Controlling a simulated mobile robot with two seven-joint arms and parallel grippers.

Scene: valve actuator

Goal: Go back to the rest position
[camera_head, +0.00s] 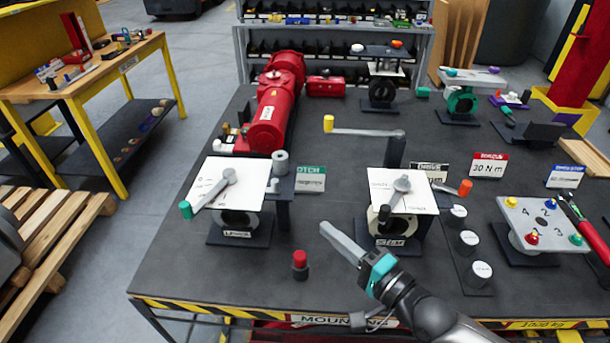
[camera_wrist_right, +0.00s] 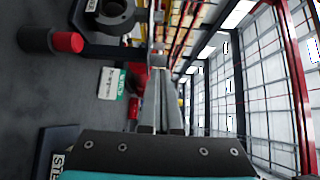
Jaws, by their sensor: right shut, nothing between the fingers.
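My right gripper (camera_head: 330,232) reaches in from the lower right of the head view, over the front of the dark table (camera_head: 335,275). Its grey fingers are together, with nothing between them. The closed fingers also show in the wrist view (camera_wrist_right: 160,98), pointing up the picture. In the head view the fingertips lie between the left valve stand (camera_head: 238,218) and the middle valve stand (camera_head: 402,224), apart from both. My left gripper is in neither view.
A black peg with a red top (camera_head: 300,264) stands left of the gripper. A red actuator (camera_head: 275,105) lies behind. The table's striped front edge (camera_head: 230,312) is close.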

